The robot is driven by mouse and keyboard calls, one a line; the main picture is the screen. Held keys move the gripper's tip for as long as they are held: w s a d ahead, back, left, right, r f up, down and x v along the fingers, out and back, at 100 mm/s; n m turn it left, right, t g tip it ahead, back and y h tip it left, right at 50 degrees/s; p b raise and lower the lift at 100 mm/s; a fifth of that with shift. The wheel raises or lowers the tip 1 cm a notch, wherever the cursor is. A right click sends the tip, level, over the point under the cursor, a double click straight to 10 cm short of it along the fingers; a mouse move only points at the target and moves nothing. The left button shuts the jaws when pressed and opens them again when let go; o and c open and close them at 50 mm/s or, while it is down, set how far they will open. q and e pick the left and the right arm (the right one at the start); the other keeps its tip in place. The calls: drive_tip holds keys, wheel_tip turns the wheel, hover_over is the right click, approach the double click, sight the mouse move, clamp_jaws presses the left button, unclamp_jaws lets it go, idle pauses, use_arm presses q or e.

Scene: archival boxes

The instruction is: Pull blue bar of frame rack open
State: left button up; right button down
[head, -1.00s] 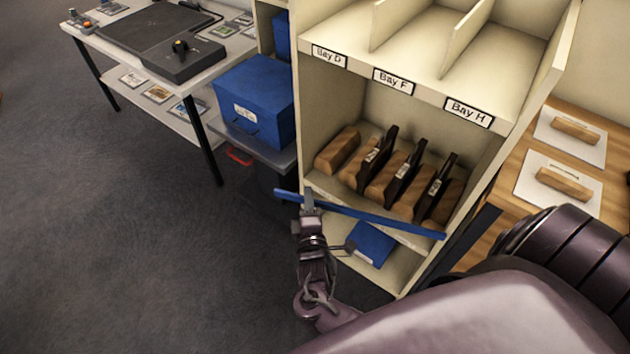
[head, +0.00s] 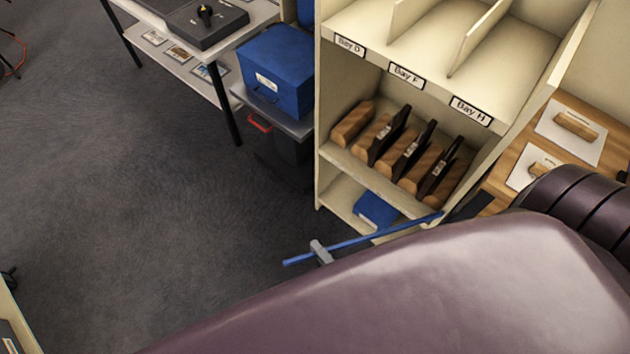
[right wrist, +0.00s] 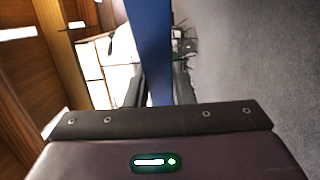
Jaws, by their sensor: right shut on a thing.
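The blue bar (head: 372,237) is swung out from the front of the frame rack (head: 395,174). Its right end meets the rack's right side and its left end stands free over the floor. My right gripper (head: 320,250) is shut on the bar near its free end; my own arm hides most of the gripper. In the right wrist view the blue bar (right wrist: 150,45) runs down between the jaws. Several dark frames (head: 411,150) stand upright between wooden blocks in the rack. My left gripper is not in view.
A blue box (head: 277,72) sits on a grey shelf left of the rack, with a red handle (head: 259,123) below. Another blue box (head: 376,208) lies in the rack's bottom. A wooden table (head: 505,190) stands right.

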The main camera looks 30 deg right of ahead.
drive_tip(key=s+d+n+g+y, duration=0.1)
drive_tip(key=s+n+g+y, duration=0.2)
drive_tip(key=s, duration=0.7)
drive_tip(key=s+d+n+g+y+p, duration=0.1)
drive_tip(key=s+d+n+g+y, duration=0.1)
drive_tip(key=s+y, duration=0.5)
drive_tip(key=shift+s+d+n+g, duration=0.2)
drive_tip(key=shift+s+n+g, duration=0.4)
drive_tip(key=shift+s+n, duration=0.95)
drive_tip(key=shift+s+m, duration=0.35)
drive_tip(key=c, duration=1.2)
unclamp_jaws()
drive_tip(key=shift+c, duration=0.2)
